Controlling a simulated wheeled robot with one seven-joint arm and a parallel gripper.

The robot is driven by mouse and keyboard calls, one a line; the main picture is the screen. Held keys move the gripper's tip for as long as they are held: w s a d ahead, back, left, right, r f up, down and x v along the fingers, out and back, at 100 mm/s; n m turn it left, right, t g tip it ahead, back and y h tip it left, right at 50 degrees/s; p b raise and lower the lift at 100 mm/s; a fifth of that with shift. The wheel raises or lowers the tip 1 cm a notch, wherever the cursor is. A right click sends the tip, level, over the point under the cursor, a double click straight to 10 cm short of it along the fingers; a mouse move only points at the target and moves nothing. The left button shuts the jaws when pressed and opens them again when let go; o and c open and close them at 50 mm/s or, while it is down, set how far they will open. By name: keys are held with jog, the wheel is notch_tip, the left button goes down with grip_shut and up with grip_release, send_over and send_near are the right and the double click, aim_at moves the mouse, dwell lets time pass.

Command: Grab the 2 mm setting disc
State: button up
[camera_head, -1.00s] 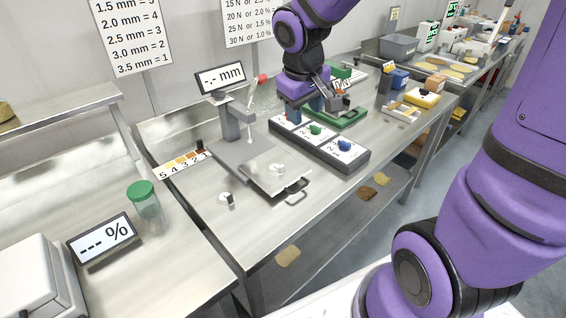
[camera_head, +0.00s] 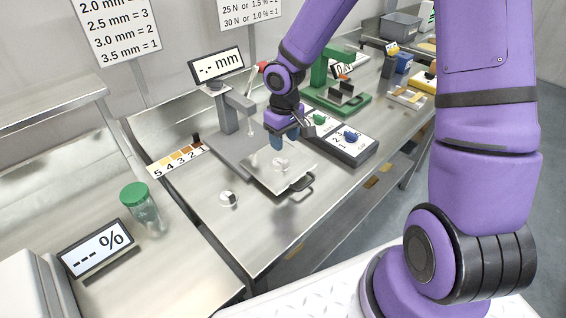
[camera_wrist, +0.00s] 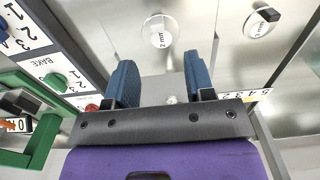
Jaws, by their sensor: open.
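The 2 mm setting disc (camera_wrist: 158,32) is a pale round disc with a small upright grip, its label readable in the wrist view. My gripper (camera_head: 277,141) is above the plate's back part, close to the disc. In the wrist view my gripper (camera_wrist: 161,78) is open, with blue fingers apart and nothing between them. The disc lies beyond the fingertips, roughly in line with the gap.
A second disc (camera_head: 228,199) with a dark-tipped grip lies on the bench left of the plate; it also shows in the wrist view (camera_wrist: 262,20). The gauge column (camera_head: 228,112) stands behind left. Control boxes (camera_head: 345,145) are at right.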

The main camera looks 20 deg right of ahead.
aim_at(285, 161)
jog(key=shift+d+f, duration=0.15)
jog(key=shift+f, duration=4.2)
jog(key=shift+c, duration=0.5)
grip_shut()
